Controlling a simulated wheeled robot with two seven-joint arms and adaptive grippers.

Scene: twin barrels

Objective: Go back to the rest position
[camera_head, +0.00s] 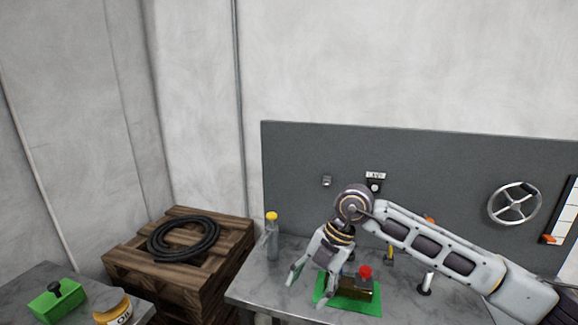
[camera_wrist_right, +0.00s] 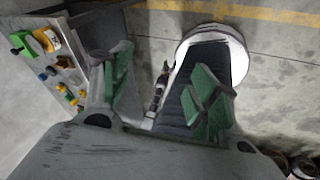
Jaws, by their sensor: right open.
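My right gripper (camera_head: 306,291) is open and empty, pointing down at the end of my right arm, which reaches in from the right. In the right wrist view its two green-padded fingers (camera_wrist_right: 162,85) stand apart with nothing held between them. In the head view the gripper appears just left of a dark bottle with a red cap (camera_head: 365,272) on a green mat (camera_head: 358,306). The wrist view shows mostly floor beyond the fingers, with a table and small coloured objects at the left.
A grey bottle with a yellow cap (camera_head: 272,240) stands on the grey table (camera_head: 256,283). A grey panel (camera_head: 440,180) with a handwheel (camera_head: 514,204) rises behind. A wooden crate (camera_head: 160,270) bears a coiled black hose (camera_head: 184,238). A green box (camera_head: 57,303) and oil can (camera_head: 114,309) are lower left.

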